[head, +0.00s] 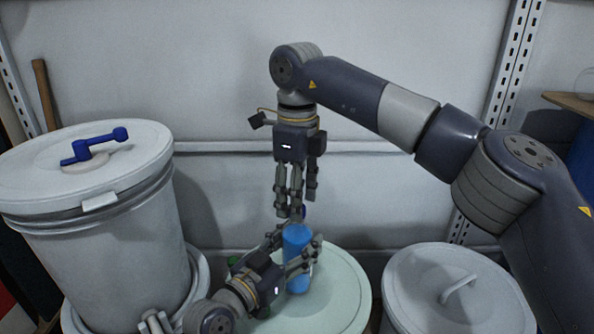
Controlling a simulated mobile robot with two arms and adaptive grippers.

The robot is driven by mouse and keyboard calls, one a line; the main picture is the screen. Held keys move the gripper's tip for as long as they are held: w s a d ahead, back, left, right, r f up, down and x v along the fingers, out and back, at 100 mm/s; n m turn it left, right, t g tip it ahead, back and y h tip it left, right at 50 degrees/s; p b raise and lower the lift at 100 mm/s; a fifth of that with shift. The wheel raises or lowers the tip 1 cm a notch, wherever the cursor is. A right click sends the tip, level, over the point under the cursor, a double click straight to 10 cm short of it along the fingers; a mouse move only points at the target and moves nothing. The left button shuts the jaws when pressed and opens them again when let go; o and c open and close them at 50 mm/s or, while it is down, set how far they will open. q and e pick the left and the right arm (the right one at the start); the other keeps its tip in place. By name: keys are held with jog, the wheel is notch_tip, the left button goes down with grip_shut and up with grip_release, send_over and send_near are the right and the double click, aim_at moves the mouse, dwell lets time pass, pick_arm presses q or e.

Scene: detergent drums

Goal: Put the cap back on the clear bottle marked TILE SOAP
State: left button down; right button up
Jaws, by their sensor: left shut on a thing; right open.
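A bottle that looks blue (297,240) stands upright on the pale green drum lid (345,290). No lettering is readable on it. My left gripper (301,254) is shut around the bottle's body from the lower left. A small dark blue piece (302,211) shows at the bottle's top; I cannot tell whether it is the cap or the neck. My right gripper (291,209) points straight down over the bottle, its open fingers at the dark blue piece and partly hiding it.
A small green thing (232,260) shows behind my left gripper. A tall white drum (115,245) with a blue-handled lid (95,148) stands left. A grey lidded drum (440,290) stands right. A wooden shelf (570,102) is at far right.

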notch_tip(320, 180, up, 11)
jog(key=shift+f, duration=0.15)
dwell(0.4)
pick_arm(q)
jog(key=c, duration=0.6)
grip_release()
jog(key=v, duration=1.2)
